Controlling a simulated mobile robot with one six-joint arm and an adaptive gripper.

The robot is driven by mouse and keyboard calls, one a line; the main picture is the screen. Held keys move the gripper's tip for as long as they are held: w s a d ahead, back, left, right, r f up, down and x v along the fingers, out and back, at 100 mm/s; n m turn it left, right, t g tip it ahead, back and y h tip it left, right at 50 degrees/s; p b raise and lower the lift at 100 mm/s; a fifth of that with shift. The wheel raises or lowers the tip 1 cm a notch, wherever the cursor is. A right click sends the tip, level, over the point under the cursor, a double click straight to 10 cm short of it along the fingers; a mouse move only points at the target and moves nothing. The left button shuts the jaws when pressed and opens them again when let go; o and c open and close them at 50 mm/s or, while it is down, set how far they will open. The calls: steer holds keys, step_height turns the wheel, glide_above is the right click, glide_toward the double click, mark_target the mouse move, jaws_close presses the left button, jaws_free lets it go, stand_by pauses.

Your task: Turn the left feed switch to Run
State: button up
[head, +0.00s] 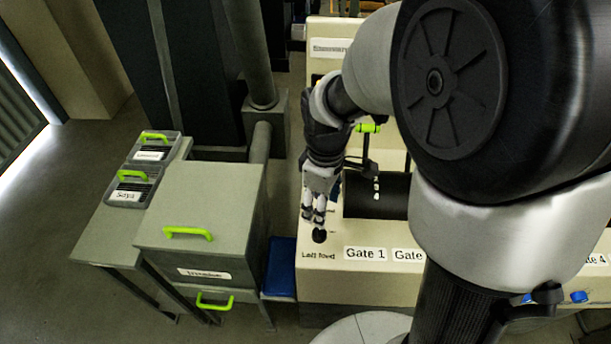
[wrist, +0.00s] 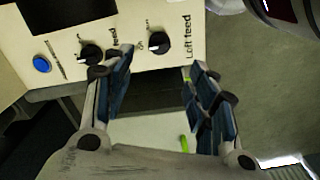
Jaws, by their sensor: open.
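The left feed switch (head: 319,236) is a round black knob on the cream panel, just above its "Left feed" label (head: 318,256) in the head view. In the wrist view the left feed switch (wrist: 159,42) shows whole, with a small white mark on it; I cannot read its setting surely. My gripper (head: 318,213) points down close to the knob. In the wrist view my gripper (wrist: 158,72) is open and empty, its two fingers well apart. The knob lies beyond the gap between the fingertips, and I see no contact.
A second black feed knob (wrist: 90,54) and a blue button (wrist: 41,64) sit on the same panel, the knob close to one finger. A grey cabinet (head: 200,205) with green handles and labelled bins (head: 135,187) stand to the left. Open floor lies at far left.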

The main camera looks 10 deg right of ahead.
mark_target(319, 230)
step_height(319, 230, down, 12)
steer(key=b, duration=0.3)
steer(key=shift+r+b, duration=0.25)
steer(key=shift+b, duration=0.15)
steer(key=shift+c, duration=0.3)
steer(key=c, duration=1.1)
